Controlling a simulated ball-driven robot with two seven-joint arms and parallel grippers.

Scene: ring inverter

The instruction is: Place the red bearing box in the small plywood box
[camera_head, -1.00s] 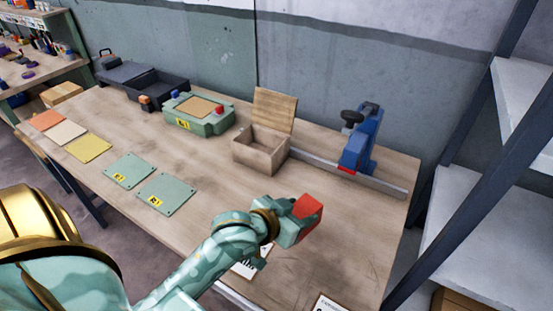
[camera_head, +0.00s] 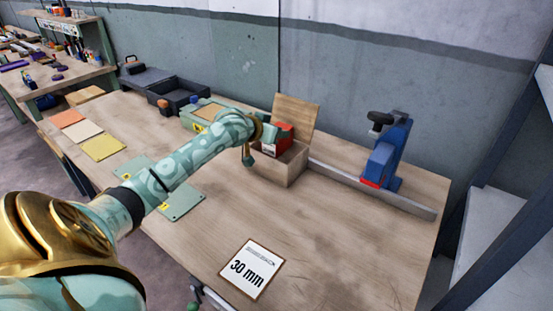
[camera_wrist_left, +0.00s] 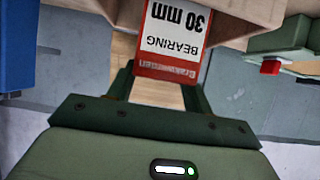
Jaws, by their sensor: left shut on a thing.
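The red bearing box (camera_head: 281,138) is in my left gripper (camera_head: 270,138), which is shut on it. In the left wrist view the bearing box (camera_wrist_left: 172,40) shows a white label reading "BEARING 30 mm" between the fingers of the left gripper (camera_wrist_left: 165,88). The small plywood box (camera_head: 284,168) stands open on the table, its lid (camera_head: 296,117) upright at the back. The bearing box is at the opening of the plywood box, in front of the lid; I cannot tell whether it touches the bottom. My right gripper is not in view.
A blue clamp-like tool (camera_head: 385,155) on a metal rail stands to the right. A green device (camera_head: 203,115) is partly hidden behind my left arm. A "30 mm" card (camera_head: 252,268) lies at the front.

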